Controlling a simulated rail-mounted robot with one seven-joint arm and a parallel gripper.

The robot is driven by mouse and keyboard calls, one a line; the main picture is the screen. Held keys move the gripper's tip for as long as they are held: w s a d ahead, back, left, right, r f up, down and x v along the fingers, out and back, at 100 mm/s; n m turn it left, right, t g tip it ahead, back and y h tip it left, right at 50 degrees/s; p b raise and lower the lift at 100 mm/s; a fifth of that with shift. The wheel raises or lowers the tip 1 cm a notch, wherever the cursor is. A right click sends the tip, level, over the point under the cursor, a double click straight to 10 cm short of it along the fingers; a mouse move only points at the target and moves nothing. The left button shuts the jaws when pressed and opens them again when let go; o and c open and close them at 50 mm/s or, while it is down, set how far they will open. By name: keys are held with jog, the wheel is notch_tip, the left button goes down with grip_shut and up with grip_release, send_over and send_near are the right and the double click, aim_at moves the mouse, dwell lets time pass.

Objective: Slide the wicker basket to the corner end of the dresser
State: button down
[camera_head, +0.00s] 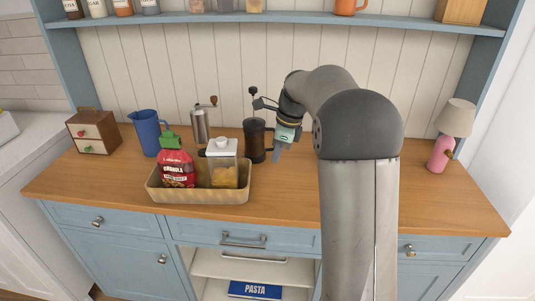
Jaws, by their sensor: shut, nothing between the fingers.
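The wicker basket (205,196) is a low tan tray on the front left-centre part of the dresser (440,195). It holds a red granola bag (177,170) with a green cap and a clear jar (222,168) with a white lid and yellow contents. My gripper (275,158) is shut and empty, pointing down to the right of the basket and behind it, apart from it. My arm hides part of the dresser top right of centre.
A drawer box (94,132), blue pitcher (146,132), metal grinder (200,124) and dark French press (254,139) stand behind the basket; the press is close to my gripper. A pink lamp (440,152) stands at the right end. The left front and right front tops are clear.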

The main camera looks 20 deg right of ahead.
jog(key=x, duration=0.7)
jog(key=shift+f, duration=0.25)
jog(key=shift+w+a+f+p, duration=0.1)
jog(key=shift+w+a+p, duration=0.2)
jog(key=shift+a, duration=0.35)
jog(key=shift+w+a+r+p, duration=0.15)
jog(key=shift+w+a, duration=0.1)
jog(key=shift+a, duration=0.4)
jog(key=shift+w+a+f+p, duration=0.15)
jog(key=shift+w+a+p, duration=0.15)
jog(key=shift+a, duration=0.35)
